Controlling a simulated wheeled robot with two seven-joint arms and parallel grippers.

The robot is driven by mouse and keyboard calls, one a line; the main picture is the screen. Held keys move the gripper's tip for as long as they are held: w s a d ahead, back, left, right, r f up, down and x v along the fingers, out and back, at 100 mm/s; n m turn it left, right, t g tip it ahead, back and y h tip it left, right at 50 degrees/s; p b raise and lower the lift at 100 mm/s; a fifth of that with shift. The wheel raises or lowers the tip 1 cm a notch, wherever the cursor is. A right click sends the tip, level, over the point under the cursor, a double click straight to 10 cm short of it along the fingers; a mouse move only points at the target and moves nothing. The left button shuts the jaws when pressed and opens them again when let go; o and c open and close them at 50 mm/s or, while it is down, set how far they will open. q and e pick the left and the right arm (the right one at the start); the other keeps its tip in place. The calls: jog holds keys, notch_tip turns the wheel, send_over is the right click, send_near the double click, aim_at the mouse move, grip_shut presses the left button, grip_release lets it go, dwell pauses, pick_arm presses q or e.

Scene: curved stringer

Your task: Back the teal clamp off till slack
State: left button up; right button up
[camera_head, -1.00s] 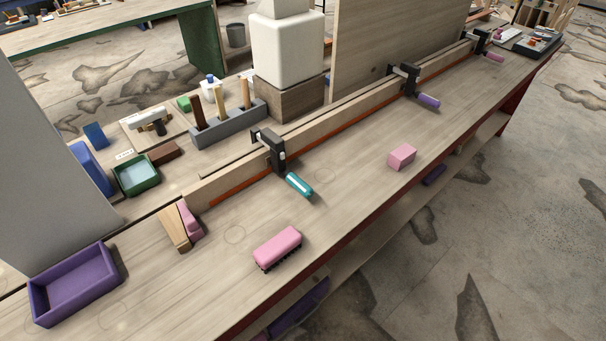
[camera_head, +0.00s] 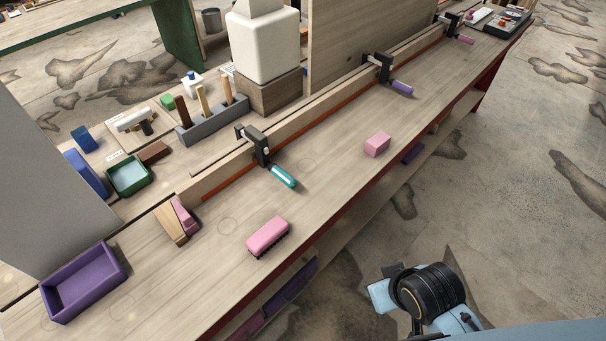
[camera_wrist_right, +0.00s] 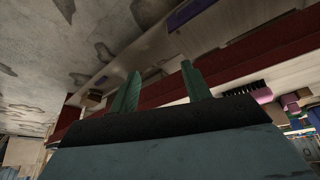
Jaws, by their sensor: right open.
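The teal clamp has a black body (camera_head: 259,147) set over the wooden stringer (camera_head: 310,116) and its red-orange strip. Its teal handle (camera_head: 284,176) points toward the bench front. No gripper touches it. My right arm shows at the lower right of the head view, off the bench front and well away from the clamp. In the right wrist view my right gripper (camera_wrist_right: 162,88) is open and empty, its two green fingers apart below the bench edge. The teal clamp is not clearly visible there. My left gripper is out of view.
Two clamps with purple (camera_head: 401,88) and pink (camera_head: 464,39) handles sit farther along the stringer. A pink brush (camera_head: 268,236), pink block (camera_head: 377,144) and purple tray (camera_head: 84,284) lie on the bench. A tool rack (camera_head: 213,121) stands behind. Bench surface around the teal handle is clear.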

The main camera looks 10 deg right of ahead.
jog(key=w+a+r+t, duration=0.2)
jog(key=w+r, duration=0.2)
jog(key=w, duration=0.1)
jog(key=n+t+y, duration=0.5)
jog(key=y, duration=0.3)
send_near(292, 180)
pick_arm(q)
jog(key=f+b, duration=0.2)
jog(key=b, duration=0.1)
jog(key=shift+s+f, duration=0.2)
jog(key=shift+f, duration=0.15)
pick_arm(e)
jog(key=shift+g+h, duration=0.3)
jog(key=x, duration=1.1)
jog(key=shift+w+a+r, duration=0.25)
jog(key=shift+a, duration=0.05)
jog(key=c, duration=1)
